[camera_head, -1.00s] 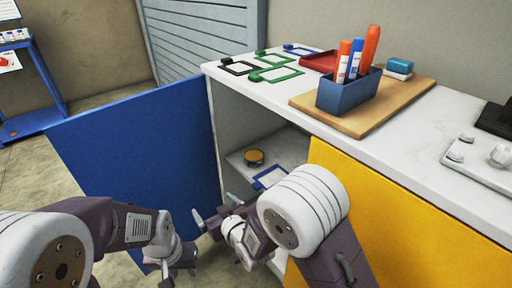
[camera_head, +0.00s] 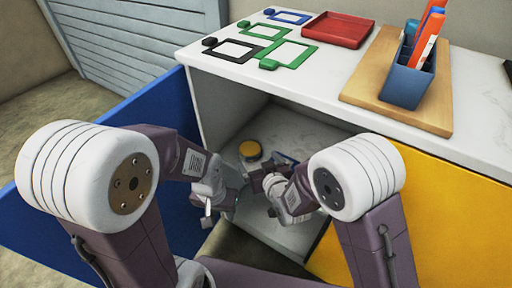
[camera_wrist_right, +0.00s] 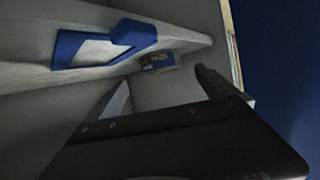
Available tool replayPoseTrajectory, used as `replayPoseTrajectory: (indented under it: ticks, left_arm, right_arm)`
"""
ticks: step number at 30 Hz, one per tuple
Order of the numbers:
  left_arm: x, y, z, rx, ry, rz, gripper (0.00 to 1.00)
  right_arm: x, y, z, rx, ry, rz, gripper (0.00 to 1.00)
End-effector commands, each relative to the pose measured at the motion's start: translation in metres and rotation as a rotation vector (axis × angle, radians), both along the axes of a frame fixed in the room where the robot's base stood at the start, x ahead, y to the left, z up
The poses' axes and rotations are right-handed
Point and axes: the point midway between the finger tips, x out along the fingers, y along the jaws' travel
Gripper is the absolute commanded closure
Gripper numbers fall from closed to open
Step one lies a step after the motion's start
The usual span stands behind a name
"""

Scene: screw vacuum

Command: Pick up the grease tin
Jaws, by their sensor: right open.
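The grease tin (camera_head: 250,150), round with a yellow lid, stands upright on the shelf inside the open white cabinet. My right gripper (camera_head: 260,178) is inside the cabinet opening, just below and right of the tin in the head view, apart from it as far as I can see. The right wrist view shows its two fingers (camera_wrist_right: 162,90) spread with nothing between them. A small blue and pale object (camera_wrist_right: 158,62) lies beyond them, too dark to identify surely. My left gripper (camera_head: 222,200) is at the left side of the opening; its fingers are unclear.
A blue frame (camera_wrist_right: 105,42) lies on the shelf near the right gripper. The blue door (camera_head: 152,103) stands open at left; a yellow front (camera_head: 440,215) closes the right side. The cabinet top holds a red tray (camera_head: 337,30) and a blue pen holder (camera_head: 408,84).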

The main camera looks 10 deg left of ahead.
Motion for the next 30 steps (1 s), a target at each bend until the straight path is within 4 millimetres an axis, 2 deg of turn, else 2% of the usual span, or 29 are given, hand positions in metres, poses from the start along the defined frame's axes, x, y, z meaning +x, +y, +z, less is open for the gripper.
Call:
replayPoseTrajectory:
  ticks: [2, 4, 10, 15, 18, 26, 27, 30]
  left_arm:
    - [0.0, 0.0, 0.01, 0.0, 0.0, 0.0, 0.64]
    - [0.0, 0.0, -0.001, 0.0, -0.001, 0.0, 0.64]
    - [0.0, 0.0, -0.004, 0.0, 0.0, 0.0, 0.64]
    - [0.0, 0.0, -0.029, 0.0, -0.001, 0.0, 0.64]
    - [0.0, 0.0, -0.034, 0.0, 0.0, 0.0, 0.64]
    - [0.0, 0.0, -0.033, 0.0, -0.001, 0.0, 0.64]
    - [0.0, 0.0, -0.033, 0.0, -0.001, 0.0, 0.64]
    - [0.0, 0.0, -0.033, 0.0, -0.001, 0.0, 0.64]
  right_arm:
    - [0.01, 0.006, -0.002, -0.002, 0.002, -0.001, 0.04]
    - [0.019, 0.011, -0.012, 0.002, -0.001, -0.001, 0.04]
    - [0.027, 0.016, -0.014, 0.0, 0.0, 0.0, 0.04]
    - [0.049, 0.031, -0.029, 0.002, -0.002, -0.001, 0.04]
    - [0.061, 0.039, -0.032, 0.002, -0.001, -0.001, 0.04]
    - [0.066, 0.043, -0.031, -0.001, 0.001, 0.0, 0.04]
    - [0.066, 0.043, -0.031, -0.001, 0.001, 0.0, 0.06]
    - [0.066, 0.042, -0.031, -0.001, 0.001, 0.0, 0.34]
